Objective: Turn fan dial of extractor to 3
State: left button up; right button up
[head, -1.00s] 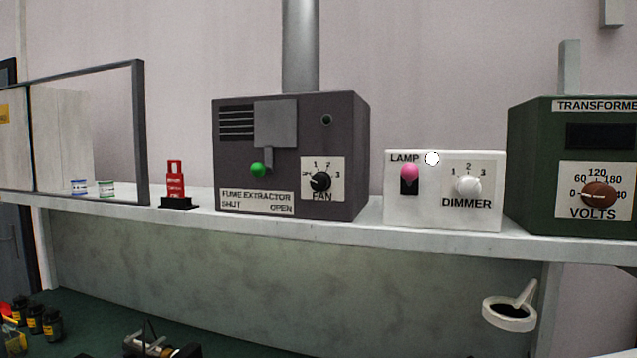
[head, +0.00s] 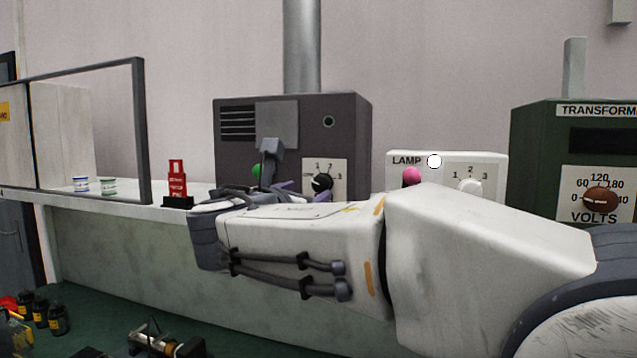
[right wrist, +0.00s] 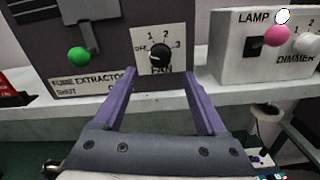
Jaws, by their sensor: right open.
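The fume extractor (head: 350,130) is a dark grey box on the shelf. Its black fan dial (head: 322,183) sits on a white plate marked OFF, 1, 2, 3, and is partly hidden low down in the head view. In the right wrist view the dial (right wrist: 160,58) shows clearly, with a white mark whose exact direction I cannot read. My right gripper (right wrist: 161,80) is open and empty. Its two purple fingers point at the plate, with the dial between and just beyond the tips, apparently not touched. My left gripper is out of view.
A lever with a green knob (right wrist: 79,57) is left of the dial. The white lamp box (right wrist: 240,60) with its pink knob (right wrist: 277,36) stands to the right. The green transformer (head: 540,140) is farther right. A red object (head: 176,180) stands left of the extractor.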

aim_at(319, 185)
jog(key=p+x, duration=0.2)
jog(key=x, duration=0.5)
jog(key=shift+p, duration=0.4)
jog(key=shift+w+d, duration=0.15)
jog(key=shift+w, duration=0.2)
grip_shut()
